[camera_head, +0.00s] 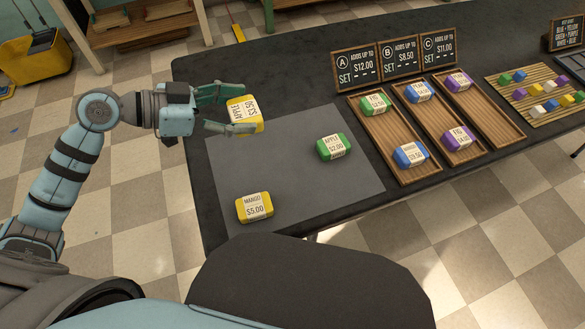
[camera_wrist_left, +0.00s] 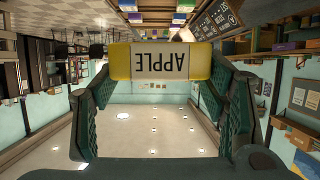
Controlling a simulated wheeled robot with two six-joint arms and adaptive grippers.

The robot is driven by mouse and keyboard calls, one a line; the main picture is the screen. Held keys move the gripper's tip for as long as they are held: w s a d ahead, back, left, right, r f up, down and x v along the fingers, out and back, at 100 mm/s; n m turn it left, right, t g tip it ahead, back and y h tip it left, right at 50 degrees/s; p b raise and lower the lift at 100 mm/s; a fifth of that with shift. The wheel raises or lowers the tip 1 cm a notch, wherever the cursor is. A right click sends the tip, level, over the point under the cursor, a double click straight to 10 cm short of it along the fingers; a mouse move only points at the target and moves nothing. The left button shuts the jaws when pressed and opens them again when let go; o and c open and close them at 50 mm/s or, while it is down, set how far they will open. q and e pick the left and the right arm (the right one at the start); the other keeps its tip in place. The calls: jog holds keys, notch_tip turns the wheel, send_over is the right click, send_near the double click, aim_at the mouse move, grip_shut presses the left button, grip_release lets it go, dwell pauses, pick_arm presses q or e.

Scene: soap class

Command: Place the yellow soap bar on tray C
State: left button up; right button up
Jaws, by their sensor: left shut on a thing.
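My left gripper (camera_head: 228,108) is shut on a yellow soap bar (camera_head: 244,112) labelled APPLE, held above the far left edge of the grey mat. In the left wrist view, the same yellow bar (camera_wrist_left: 160,62) sits between the finger ends, its APPLE label upside down. A second yellow bar (camera_head: 254,207), labelled MANGO $5.00, lies on the near left of the mat. Tray C (camera_head: 497,122) is the rightmost wooden tray, under the sign C $11.00 (camera_head: 439,50). A purple bar (camera_head: 457,82) lies at its far end; its near end is bare. My right gripper is not in view.
A green APPLE bar (camera_head: 336,146) lies on the grey mat (camera_head: 300,190). Tray A (camera_head: 385,128) holds a green and a blue bar; tray B (camera_head: 437,115) holds a blue and a purple bar. A board (camera_head: 510,108) with small coloured blocks stands right of tray C. Price signs stand behind the trays.

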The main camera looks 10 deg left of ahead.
pick_arm(q)
jog(key=shift+s+f+b, duration=0.6)
jog(key=shift+s+f, duration=0.15)
jog(key=shift+s, duration=0.35)
notch_tip(320, 180, down, 3)
jog(key=b, duration=0.3)
send_over(251, 175)
notch_tip(251, 175, down, 7)
jog(key=f, duration=0.1)
jog(key=f+b, duration=0.1)
jog(key=shift+w+f, duration=0.25)
jog(key=shift+f, duration=0.05)
jog(key=f+b, duration=0.1)
jog(key=f, duration=0.2)
jog(key=f+b, duration=0.1)
jog(key=f, duration=0.1)
jog(key=shift+s+b, duration=0.3)
jog(key=shift+w+f, duration=0.1)
jog(key=o, duration=1.2)
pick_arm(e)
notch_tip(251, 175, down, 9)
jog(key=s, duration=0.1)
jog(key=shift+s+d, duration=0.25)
